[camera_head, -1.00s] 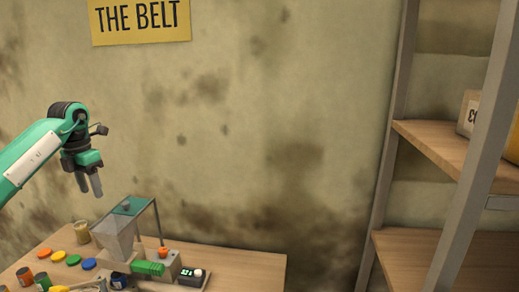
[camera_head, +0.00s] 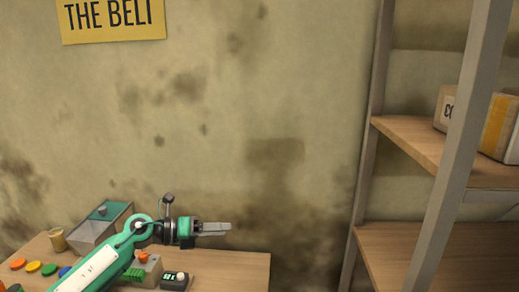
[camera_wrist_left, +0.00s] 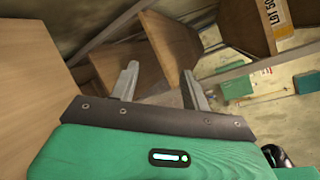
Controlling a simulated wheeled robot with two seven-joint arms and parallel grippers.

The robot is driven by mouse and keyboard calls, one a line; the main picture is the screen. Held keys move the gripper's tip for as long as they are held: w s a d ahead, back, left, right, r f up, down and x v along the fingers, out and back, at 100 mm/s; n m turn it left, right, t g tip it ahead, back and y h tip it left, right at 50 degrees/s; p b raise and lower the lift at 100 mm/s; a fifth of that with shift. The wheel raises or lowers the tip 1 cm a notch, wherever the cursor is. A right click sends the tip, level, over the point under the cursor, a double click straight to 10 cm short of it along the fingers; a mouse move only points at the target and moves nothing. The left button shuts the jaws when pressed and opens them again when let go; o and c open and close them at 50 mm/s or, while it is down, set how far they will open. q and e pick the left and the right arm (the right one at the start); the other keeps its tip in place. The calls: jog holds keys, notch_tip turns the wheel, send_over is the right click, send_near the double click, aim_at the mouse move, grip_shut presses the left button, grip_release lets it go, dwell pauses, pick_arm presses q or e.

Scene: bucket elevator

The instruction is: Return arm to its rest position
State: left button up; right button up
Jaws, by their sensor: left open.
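My left gripper (camera_head: 215,229) is at the end of the green and white left arm, over the right part of the wooden table (camera_head: 230,268). It points to the right in the head view, toward the shelf. In the left wrist view its two grey fingers (camera_wrist_left: 162,84) stand apart with nothing between them. My right gripper is in neither view. My left arm hides part of the machine on the table.
Coloured discs (camera_head: 34,267) and a jar (camera_head: 57,240) are at left. A wooden shelf (camera_head: 415,143) with a cardboard box (camera_head: 497,127) stands at right.

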pick_arm(q)
jog(key=s+a+f+n+t+y, duration=0.5)
jog(key=s+f+n+y, duration=0.3)
jog(key=n, duration=0.9)
jog(key=s+a+f+n+t+y, duration=0.45)
jog(key=s+f+n+y, duration=0.3)
jog(key=n, duration=0.95)
jog(key=s+a+f+n+g, duration=0.15)
jog(key=s+f+g, duration=0.25)
jog(key=s, duration=0.4)
jog(key=s+f+n+g, duration=0.2)
jog(key=s+f+g, duration=0.15)
jog(key=s, duration=0.55)
jog(key=s+a+f+n+g, duration=0.1)
jog(key=s+f+g, duration=0.3)
jog(key=s, duration=0.4)
notch_tip(320, 180, down, 29)
jog(key=s+a+f+g, duration=0.2)
jog(key=s+a+f, duration=0.1)
jog(key=s+f, duration=1.7)
jog(key=shift+a+f, duration=0.15)
jog(key=shift+f, duration=0.7)
